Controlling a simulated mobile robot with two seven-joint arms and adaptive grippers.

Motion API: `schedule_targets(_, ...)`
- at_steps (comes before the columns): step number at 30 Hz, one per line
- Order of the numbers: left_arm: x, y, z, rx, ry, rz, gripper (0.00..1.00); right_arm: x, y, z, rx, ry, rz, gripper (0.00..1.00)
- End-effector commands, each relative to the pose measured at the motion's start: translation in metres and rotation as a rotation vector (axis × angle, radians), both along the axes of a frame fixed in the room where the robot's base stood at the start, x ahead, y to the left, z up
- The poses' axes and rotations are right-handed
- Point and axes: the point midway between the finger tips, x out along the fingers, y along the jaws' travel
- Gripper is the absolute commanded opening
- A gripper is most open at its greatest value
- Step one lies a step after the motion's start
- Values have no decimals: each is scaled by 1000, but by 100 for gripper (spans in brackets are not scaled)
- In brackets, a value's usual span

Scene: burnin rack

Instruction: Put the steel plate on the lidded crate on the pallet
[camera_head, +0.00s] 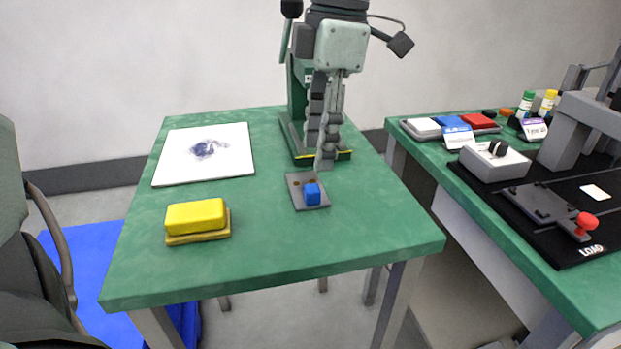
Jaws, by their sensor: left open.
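My left gripper (325,166) hangs down from the top of the view, its two ribbed fingers seen nearly edge-on. It is open, with nothing seen between the fingers. Its tips show at the far edge of a small grey plate (294,191) on the green table; I cannot tell how high above the table they are. A blue block (312,194) and small brown spots are on this plate. I cannot tell if it is the steel plate. I cannot make out a lidded crate or a pallet for sure. My right gripper is not in view.
A green machine stand (296,90) with a yellow-edged base is behind the gripper. A white sheet (232,170) and a yellow block (195,215) lie on the table (270,255). A flat blue surface (85,255) is low at left. A second bench (440,160) at right holds equipment.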

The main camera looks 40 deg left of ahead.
Motion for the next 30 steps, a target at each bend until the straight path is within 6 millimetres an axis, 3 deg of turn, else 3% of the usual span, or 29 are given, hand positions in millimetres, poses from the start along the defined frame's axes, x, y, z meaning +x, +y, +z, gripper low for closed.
schedule_targets(8,-1,4,-33,-2,5,1,46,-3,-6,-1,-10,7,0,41)
schedule_targets(15,0,9,-66,-4,3,2,46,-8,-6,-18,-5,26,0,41)
schedule_targets(24,0,9,-72,-4,-1,3,46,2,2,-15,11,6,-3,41)
schedule_targets(30,0,9,-72,-4,-1,3,22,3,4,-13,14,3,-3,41)
